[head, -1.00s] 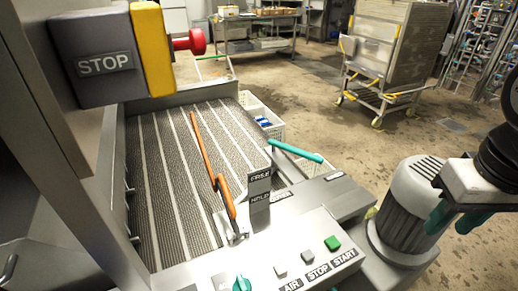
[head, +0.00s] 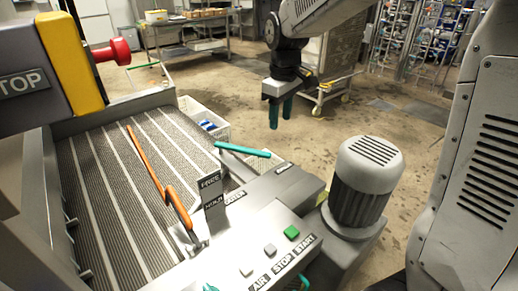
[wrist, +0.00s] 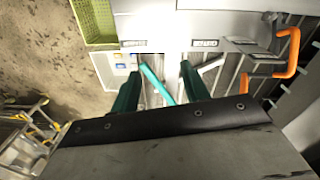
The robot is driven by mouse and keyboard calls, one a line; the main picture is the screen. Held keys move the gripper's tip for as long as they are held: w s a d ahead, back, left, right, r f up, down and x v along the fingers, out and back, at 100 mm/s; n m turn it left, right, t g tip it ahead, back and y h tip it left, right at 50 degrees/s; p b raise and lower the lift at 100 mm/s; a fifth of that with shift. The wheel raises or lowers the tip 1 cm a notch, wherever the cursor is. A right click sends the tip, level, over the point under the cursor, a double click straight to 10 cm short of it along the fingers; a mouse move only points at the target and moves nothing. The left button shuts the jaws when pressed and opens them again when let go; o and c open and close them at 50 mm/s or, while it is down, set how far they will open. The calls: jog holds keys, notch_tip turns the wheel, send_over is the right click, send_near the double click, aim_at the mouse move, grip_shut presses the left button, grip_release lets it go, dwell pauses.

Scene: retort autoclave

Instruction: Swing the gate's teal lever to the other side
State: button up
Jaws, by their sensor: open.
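The teal lever (head: 242,151) is a slim bar on the grey housing at the right side of the conveyor. In the head view its free end points right, out past the housing. In the wrist view the teal lever (wrist: 155,84) shows as a slanted bar between my finger tips, farther off. My gripper (head: 281,113) has two teal fingers pointing down. It is open and empty, to the right of the lever and higher in the head view, apart from it. It also shows in the wrist view (wrist: 160,86).
An orange lever (head: 150,170) stands by a HOLD/FREE plate (head: 211,200) left of the teal lever. A button panel (head: 262,262) is in front, a motor (head: 366,180) to the right. A red stop button (head: 119,51) projects at upper left.

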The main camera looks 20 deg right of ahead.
aim_at(259, 152)
jog(key=w+f+n, duration=0.1)
jog(key=w+f, duration=0.3)
jog(key=w+a+f+n, duration=0.1)
jog(key=w+f, duration=0.3)
jog(key=w, duration=0.1)
jog(key=w+f+n, duration=0.1)
jog(key=w+f, duration=0.3)
jog(key=shift+w+a, duration=0.2)
jog(key=shift+w+f+n, duration=0.1)
jog(key=shift+f+n, duration=0.2)
jog(key=shift+f, duration=0.05)
notch_tip(259, 152, down, 7)
jog(key=shift+f, duration=0.2)
grip_shut()
